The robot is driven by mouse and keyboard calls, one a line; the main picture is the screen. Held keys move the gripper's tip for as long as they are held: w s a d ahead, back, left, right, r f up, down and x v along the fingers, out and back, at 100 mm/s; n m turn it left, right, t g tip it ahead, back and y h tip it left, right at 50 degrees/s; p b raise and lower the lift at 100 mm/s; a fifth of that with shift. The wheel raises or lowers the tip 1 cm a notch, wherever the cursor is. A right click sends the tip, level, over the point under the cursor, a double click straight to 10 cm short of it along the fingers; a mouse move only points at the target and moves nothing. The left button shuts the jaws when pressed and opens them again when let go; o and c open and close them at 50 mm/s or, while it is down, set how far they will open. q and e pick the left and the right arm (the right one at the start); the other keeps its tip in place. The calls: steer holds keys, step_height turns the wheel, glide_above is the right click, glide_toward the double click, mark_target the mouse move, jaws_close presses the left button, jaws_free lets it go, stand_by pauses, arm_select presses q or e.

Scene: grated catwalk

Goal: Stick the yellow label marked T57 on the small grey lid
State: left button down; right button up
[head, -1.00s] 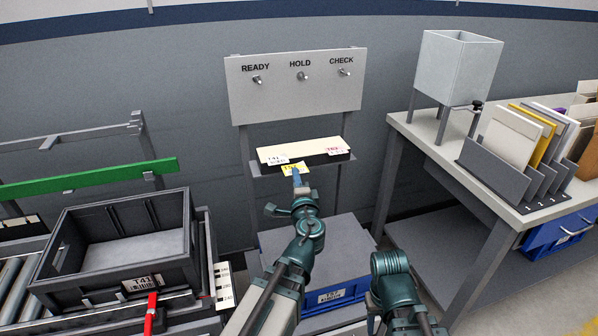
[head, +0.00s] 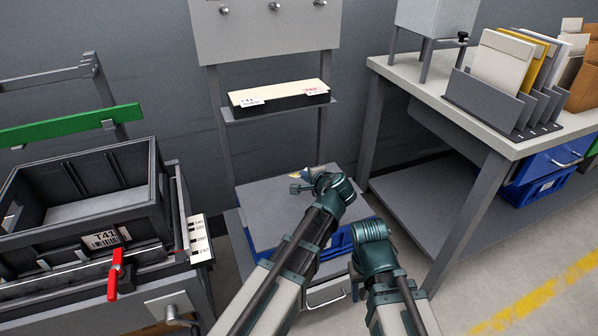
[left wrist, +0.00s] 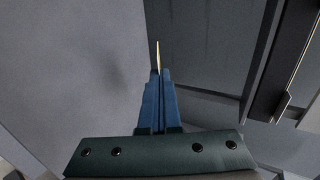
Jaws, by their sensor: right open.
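The yellow label (left wrist: 157,55) shows edge-on as a thin strip between the blue fingertips of my left gripper (left wrist: 157,74), which is shut on it. In the head view a small bit of yellow shows beside my left gripper (head: 318,182); the label's print cannot be read. This gripper is over a flat grey lid (head: 268,205) on a blue box, below the shelf. The gap between them is hard to judge. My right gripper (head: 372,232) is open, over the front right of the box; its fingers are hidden.
A shelf (head: 228,113) behind holds a pale-topped block with white T41 and pink-printed labels. A dark crate (head: 140,190) marked T41 stands left on rollers, with a red lever (head: 115,272). A workbench (head: 415,75) with folders stands right.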

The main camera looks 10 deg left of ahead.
mark_target(305, 207)
arm_select(q)
step_height(305, 207, down, 10)
steer(key=b, duration=1)
